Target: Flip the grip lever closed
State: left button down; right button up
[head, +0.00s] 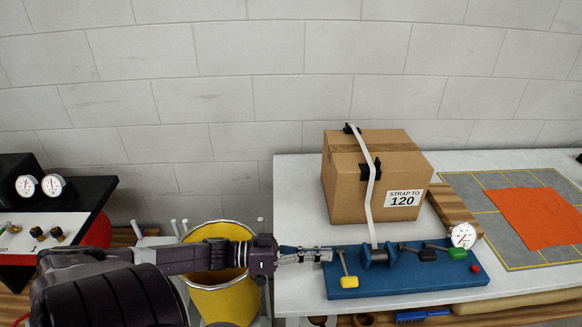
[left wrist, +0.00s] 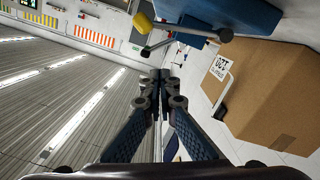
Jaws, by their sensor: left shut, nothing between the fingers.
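A blue strap tensioner base (head: 400,277) lies on the white table's front. Near its left end a metal lever with a yellow grip (head: 349,281) points toward the front; its yellow grip also shows in the left wrist view (left wrist: 143,23). A second lever with a green grip (head: 457,253) is at the right end. No readable label tells which is the grip lever. My left gripper (head: 328,255) is shut and empty at the base's left end, close to the yellow-gripped lever. The wrist view shows its fingertips (left wrist: 163,76) together, apart from the yellow grip. My right gripper is out of view.
A cardboard box (head: 350,195) with a white strap (head: 370,190) stands behind the base. A dial gauge (head: 463,235) and red button (head: 476,269) are at the right. A yellow bin (head: 225,302) is below my left arm. An orange sheet (head: 535,217) lies on the mat.

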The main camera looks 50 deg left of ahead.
pick_arm(q)
jog(key=v, duration=0.7)
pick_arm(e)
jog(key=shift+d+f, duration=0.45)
pick_arm(q)
jog(key=shift+d, duration=0.1)
